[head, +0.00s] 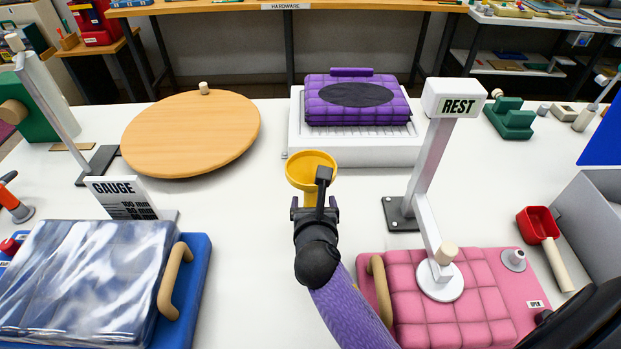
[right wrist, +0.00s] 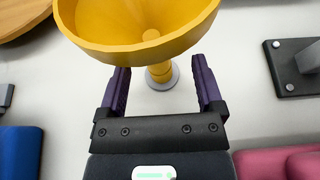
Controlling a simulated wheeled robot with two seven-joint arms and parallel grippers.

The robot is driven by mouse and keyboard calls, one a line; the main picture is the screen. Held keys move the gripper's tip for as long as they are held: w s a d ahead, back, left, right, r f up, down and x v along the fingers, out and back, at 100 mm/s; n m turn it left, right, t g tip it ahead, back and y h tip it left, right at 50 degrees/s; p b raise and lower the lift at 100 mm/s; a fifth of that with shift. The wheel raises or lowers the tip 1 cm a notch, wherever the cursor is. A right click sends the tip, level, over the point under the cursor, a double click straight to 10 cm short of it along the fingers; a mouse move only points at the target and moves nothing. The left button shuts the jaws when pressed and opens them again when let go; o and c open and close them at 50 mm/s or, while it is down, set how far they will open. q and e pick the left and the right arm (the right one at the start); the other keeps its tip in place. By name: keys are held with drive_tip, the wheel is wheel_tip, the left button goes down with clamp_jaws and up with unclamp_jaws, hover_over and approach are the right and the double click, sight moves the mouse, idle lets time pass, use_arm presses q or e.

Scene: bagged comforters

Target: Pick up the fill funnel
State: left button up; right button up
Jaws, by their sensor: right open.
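The yellow fill funnel (head: 309,166) stands upright on the white table near the middle of the head view, its wide bowl facing up. In the right wrist view the funnel's bowl (right wrist: 120,30) fills the top, and its narrow stem ends in a grey round foot on the table. My right gripper (head: 316,204) is at the near side of the funnel. It is open, with its two purple fingers (right wrist: 160,66) below the bowl, one to each side of the stem as seen from the wrist. Contact with the funnel cannot be told. My left gripper is not in view.
A pink quilted bag (head: 440,290) and the REST stand (head: 425,180) are to the right. A blue bagged comforter (head: 95,280) and GAUGE sign (head: 120,195) are left. A round wooden board (head: 190,130) and purple bag (head: 355,100) on a white tray (head: 350,155) lie behind.

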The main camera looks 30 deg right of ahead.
sight(311, 198)
drive_tip(key=x, duration=0.1)
drive_tip(key=b+x, duration=0.1)
drive_tip(key=x, duration=0.2)
drive_tip(key=shift+w+a+f, duration=0.1)
drive_tip(key=shift+w+a, duration=0.1)
clamp_jaws()
